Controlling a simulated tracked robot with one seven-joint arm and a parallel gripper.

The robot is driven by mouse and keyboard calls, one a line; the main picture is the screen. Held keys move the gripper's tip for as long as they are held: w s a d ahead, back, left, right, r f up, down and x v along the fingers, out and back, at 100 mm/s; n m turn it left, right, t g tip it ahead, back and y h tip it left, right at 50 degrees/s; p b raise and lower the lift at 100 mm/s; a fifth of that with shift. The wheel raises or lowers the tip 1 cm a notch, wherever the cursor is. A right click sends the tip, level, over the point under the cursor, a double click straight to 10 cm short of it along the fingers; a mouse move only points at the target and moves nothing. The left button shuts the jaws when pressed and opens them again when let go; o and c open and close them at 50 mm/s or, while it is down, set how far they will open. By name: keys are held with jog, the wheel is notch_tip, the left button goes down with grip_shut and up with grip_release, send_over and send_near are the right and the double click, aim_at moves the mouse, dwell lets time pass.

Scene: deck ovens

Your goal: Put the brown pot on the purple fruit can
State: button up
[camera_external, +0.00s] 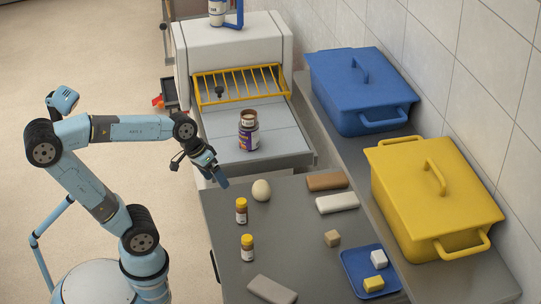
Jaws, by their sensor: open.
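The purple fruit can (248,141) stands upright on the pale grey conveyor bed of the white machine, its label facing the camera. What looks like the small brown pot (249,118), with a pale rim, sits upright on top of the can. My gripper (201,171) is open and empty. In the picture it is to the left of and below the can, by the front left edge of the machine bed, apart from both.
The grey counter holds an egg (261,190), two yellow-capped jars (241,211), several blocks and a blue tray (352,268). A blue lidded bin (345,90) and a yellow one (425,200) stand along the wall. A yellow rack (238,84) crosses the machine opening.

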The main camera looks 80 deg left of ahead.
jog(key=s+m, duration=0.1)
jog(key=s+m+y, duration=0.1)
jog(key=s+m, duration=0.1)
jog(key=s+d+m, duration=0.1)
jog(key=s+m, duration=0.1)
jog(key=shift+r+t+y, duration=0.15)
jog(key=shift+t+y, duration=0.15)
